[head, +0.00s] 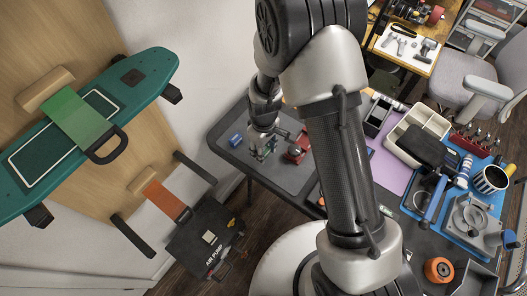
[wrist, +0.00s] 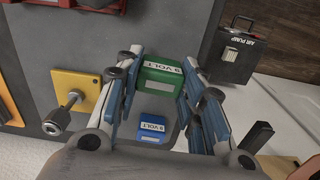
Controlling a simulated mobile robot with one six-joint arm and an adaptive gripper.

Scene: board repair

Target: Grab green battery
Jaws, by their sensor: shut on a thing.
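The green battery (wrist: 160,78), a small green block with a white "9 VOLT" label, is between the blue-padded fingers of my gripper (wrist: 153,98) in the wrist view. The fingers are shut on its two sides. In the head view my gripper (head: 263,149) is over the left part of the dark table, with a bit of green between its fingers. A blue "9 VOLT" battery (wrist: 152,131) lies on the table below and shows between the fingers in the wrist view. It also shows left of my gripper in the head view (head: 236,140). I cannot tell whether the green battery touches the table.
A red object (head: 297,149) stands just right of my gripper. A yellow plate with a metal knob (wrist: 75,97) is left of the fingers. The black air pump box (head: 205,240) is beyond the table edge. Trays and tools crowd the table's right side.

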